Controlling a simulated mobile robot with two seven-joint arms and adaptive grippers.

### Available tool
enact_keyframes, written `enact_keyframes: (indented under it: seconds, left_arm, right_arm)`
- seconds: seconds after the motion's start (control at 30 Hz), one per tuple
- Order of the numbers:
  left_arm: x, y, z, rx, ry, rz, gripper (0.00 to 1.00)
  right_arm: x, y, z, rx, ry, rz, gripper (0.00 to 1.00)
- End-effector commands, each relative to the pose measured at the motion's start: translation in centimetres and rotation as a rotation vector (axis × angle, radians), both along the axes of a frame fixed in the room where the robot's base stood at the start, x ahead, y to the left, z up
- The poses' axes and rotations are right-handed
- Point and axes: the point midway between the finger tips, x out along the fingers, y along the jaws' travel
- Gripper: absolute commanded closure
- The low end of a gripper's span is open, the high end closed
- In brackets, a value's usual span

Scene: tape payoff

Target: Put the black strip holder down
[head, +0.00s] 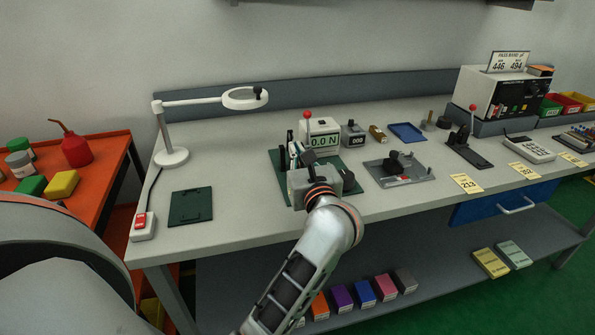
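My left gripper (298,156) is over the dark green mat in the middle of the bench, in front of a display unit (322,134) reading 0.0 N. Its wrist and body hide much of this spot. Small black parts (283,160) stand upright beside and behind the fingers. I cannot tell which of them is the black strip holder, or whether the fingers are closed on it. A red-knobbed lever (307,116) rises just behind the gripper. My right gripper is not in view.
A dark green plate (191,207) lies flat at the bench's left, near a magnifier lamp (172,157) and a red switch box (143,226). A grey plate with black parts (399,169) lies to the right. Bare bench (238,207) shows left of the mat.

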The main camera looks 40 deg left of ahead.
Motion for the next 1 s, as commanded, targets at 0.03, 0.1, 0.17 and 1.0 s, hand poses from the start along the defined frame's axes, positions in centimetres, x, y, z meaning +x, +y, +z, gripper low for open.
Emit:
enact_keyframes:
  seconds: [0.03,0.1,0.17,1.0]
  left_arm:
    - [0.0,0.0,-0.9,0.002,0.006,0.0,1.0]
    - [0.0,0.0,-2.3,0.004,0.009,-0.001,1.0]
    - [0.0,0.0,-3.3,0.004,0.008,-0.001,1.0]
    - [0.0,0.0,-5.7,0.0,0.001,0.0,0.79]
  right_arm:
    - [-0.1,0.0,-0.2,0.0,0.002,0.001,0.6]
    - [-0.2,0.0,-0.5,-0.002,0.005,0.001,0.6]
    - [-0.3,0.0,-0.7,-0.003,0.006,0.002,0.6]
    - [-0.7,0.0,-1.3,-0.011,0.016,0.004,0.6]
